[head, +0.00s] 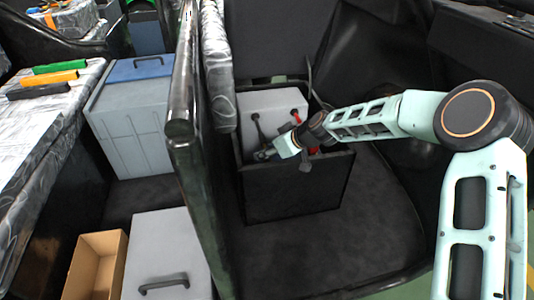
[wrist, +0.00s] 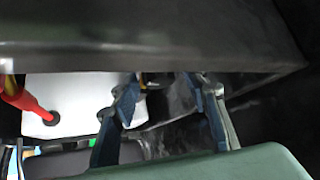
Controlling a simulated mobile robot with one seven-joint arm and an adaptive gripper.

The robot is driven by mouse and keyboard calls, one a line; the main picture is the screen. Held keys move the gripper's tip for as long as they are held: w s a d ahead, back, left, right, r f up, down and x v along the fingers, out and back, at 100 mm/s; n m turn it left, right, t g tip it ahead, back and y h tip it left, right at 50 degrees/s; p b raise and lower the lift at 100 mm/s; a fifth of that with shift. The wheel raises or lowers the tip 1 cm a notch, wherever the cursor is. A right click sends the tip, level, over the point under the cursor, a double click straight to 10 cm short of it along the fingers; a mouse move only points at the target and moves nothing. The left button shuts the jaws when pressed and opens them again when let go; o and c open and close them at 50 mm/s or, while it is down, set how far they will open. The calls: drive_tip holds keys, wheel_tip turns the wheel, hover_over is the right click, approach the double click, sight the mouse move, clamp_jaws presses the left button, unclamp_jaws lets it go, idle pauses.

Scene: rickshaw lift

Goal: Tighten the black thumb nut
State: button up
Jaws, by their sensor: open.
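A pale grey battery-like box (head: 262,102) sits in an open black bin (head: 292,192) in the head view. Its pale face also shows in the wrist view (wrist: 75,95). My gripper (head: 262,154) reaches into the bin from the right, low in front of the box. In the wrist view my gripper (wrist: 164,84) has its two fingers apart, with their tips under a dark edge. A small brassy, dark part (wrist: 149,85) shows between the fingertips, partly hidden. I cannot tell whether it is the black thumb nut, and I cannot make the nut out for sure elsewhere.
A red cable end (wrist: 28,103) lies left of my fingers. A dark bar (wrist: 150,35) spans the wrist view above them. A black post (head: 182,130) and grey padding stand left of the bin. The dark floor (head: 375,230) right of it is clear.

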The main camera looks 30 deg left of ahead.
drive_tip(key=shift+a+f, duration=0.2)
clamp_jaws()
idle(0.3)
